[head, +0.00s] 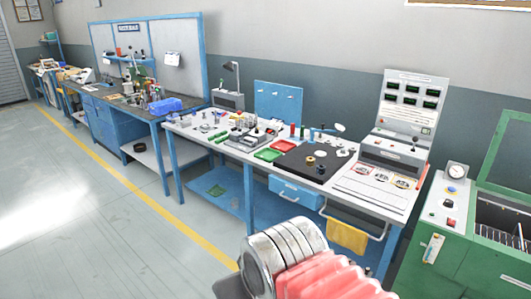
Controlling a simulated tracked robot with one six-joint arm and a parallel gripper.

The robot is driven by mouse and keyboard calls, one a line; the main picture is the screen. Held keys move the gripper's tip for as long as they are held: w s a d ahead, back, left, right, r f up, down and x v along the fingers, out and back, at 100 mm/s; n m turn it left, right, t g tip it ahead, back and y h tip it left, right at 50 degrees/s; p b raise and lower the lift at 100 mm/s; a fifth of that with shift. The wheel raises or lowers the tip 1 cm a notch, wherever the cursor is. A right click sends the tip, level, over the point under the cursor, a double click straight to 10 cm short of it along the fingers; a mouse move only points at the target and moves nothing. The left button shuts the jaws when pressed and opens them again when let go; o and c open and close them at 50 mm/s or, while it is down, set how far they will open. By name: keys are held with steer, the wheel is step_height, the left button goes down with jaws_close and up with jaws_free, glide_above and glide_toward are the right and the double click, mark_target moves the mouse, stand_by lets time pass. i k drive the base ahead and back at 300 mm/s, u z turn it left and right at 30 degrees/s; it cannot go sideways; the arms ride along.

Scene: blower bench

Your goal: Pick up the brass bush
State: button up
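A black mat (296,170) lies on the white-topped bench, right of centre in the head view. A small brass-coloured round piece (310,161) sits on the mat and looks like the brass bush. A second small, darker round piece (321,169) lies close to it on its right. Both are too small for me to make out their shape.
A green tray (267,154) and a red tray (284,145) lie left of the mat. A panel with displays (407,103) stands at the bench's right end. A yellow cloth (347,237) hangs in front. A green cabinet (446,222) stands at right. The floor (110,215) at left is clear.

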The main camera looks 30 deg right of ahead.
mark_target(310, 161)
steer(key=u, duration=0.1)
steer(key=i, duration=2.25)
steer(key=z, duration=0.95)
steer(key=i, duration=0.55)
steer(key=z, duration=0.6)
steer(key=i, duration=0.45)
steer(key=z, duration=0.25)
